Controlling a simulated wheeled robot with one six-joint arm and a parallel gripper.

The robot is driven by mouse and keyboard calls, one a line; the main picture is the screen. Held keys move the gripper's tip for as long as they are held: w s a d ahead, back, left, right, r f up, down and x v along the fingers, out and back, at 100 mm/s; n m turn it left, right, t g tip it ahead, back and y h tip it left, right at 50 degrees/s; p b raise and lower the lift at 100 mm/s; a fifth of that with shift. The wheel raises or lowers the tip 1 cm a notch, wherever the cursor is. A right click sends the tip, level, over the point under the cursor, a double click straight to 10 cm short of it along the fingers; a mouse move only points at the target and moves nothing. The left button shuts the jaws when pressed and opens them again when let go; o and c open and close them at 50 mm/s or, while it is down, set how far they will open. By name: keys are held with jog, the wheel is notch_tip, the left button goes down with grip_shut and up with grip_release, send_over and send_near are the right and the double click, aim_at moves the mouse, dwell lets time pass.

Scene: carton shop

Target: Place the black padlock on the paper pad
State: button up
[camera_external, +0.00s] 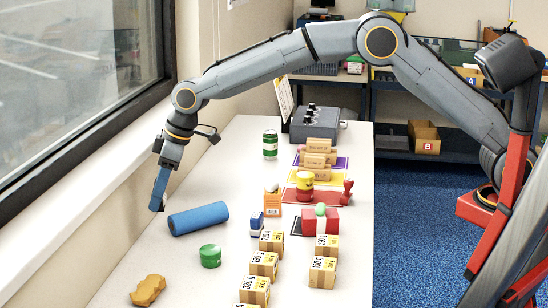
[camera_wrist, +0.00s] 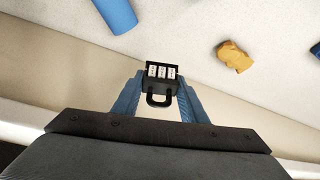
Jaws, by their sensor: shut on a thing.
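The black padlock (camera_wrist: 161,85) has three white number dials and a dark shackle. My gripper (camera_wrist: 160,88) is shut on it, with one blue finger on each side. In the external view my gripper (camera_external: 158,203) points down near the wall side of the white table, left of the blue cylinder; the padlock cannot be made out there. In the wrist view the beige wall strip lies behind the padlock. I cannot clearly identify the paper pad; flat coloured sheets, such as a red one (camera_external: 290,196), lie farther back on the table.
The white table (camera_external: 225,285) holds a blue cylinder (camera_external: 198,218), a green tin (camera_external: 210,256), an orange-brown lump (camera_external: 148,290) and several small cartons (camera_external: 264,264). A grey box with knobs (camera_external: 315,123) stands at the back. The window wall runs close along the left.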

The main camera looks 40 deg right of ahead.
jog(key=r+n, duration=0.1)
send_over(138, 284)
jog(key=d, duration=0.2)
jog(key=shift+s+a+f+p, duration=0.2)
jog(key=shift+f+p, duration=0.45)
jog(key=shift+f, duration=1.85)
jog(key=shift+s+a+f+p, duration=0.15)
jog(key=shift+f+p, duration=0.5)
jog(key=shift+f, duration=1.8)
jog(key=shift+d+f, duration=0.1)
jog(key=o, duration=1.3)
jog(key=shift+f+n+g, duration=0.1)
jog(key=shift+n+g, duration=0.2)
jog(key=shift+r, duration=0.3)
jog(key=b+v, duration=0.3)
jog(key=v, duration=0.8)
jog(key=shift+d+r, duration=0.25)
jog(key=shift+d, duration=0.1)
jog(key=shift+s, duration=0.15)
